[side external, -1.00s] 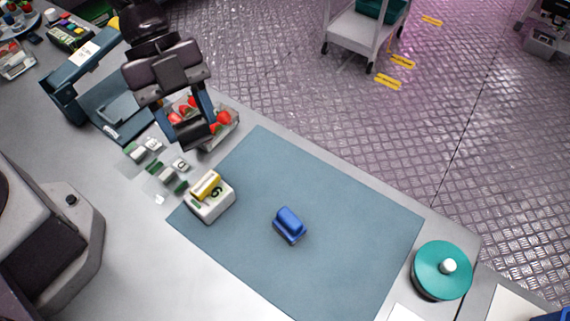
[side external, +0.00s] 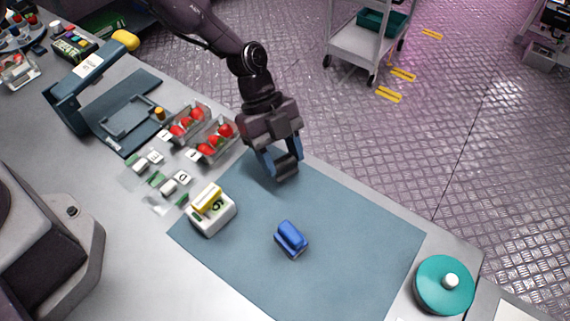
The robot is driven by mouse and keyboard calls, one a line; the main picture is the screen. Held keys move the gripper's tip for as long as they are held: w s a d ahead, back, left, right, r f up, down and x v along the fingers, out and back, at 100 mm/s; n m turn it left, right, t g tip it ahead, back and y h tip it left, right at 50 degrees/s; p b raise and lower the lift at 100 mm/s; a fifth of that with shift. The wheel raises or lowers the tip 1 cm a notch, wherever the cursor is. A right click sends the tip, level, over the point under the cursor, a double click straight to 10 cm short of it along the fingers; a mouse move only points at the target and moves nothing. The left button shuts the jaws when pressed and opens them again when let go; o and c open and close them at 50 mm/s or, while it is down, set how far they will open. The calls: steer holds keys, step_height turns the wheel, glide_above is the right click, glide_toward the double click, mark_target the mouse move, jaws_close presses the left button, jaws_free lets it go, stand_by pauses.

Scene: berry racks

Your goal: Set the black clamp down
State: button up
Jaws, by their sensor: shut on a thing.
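My gripper (side external: 281,160) is over the far left edge of the blue-grey mat (side external: 345,215), pointing down. Its blue fingers are shut on a small dark object, the black clamp (side external: 287,169). The fingers and the dark gripper body hide part of the clamp. I cannot tell whether the clamp touches the mat or is just above it. A blue clamp (side external: 291,238) lies near the middle of the mat. A yellow clamp (side external: 207,198) lies on a white block (side external: 213,218) with a dark mark, at the mat's left corner.
Two clear boxes of strawberries (side external: 186,121) stand left of my gripper, with small white and green pieces (side external: 169,184) below them. A dark blue stand (side external: 85,80) is at upper left. A teal round lid (side external: 444,285) is at lower right. The mat's right part is clear.

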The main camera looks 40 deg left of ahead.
mark_target(285, 168)
steer(key=shift+w+d+f, duration=0.1)
steer(key=shift+w+f, duration=0.1)
steer(key=shift+f, duration=0.1)
steer(key=shift+w+d+f, duration=0.1)
steer(key=shift+w+f, duration=0.05)
steer(key=shift+f, duration=1.55)
steer(key=shift+f, duration=0.15)
steer(key=o, duration=0.9)
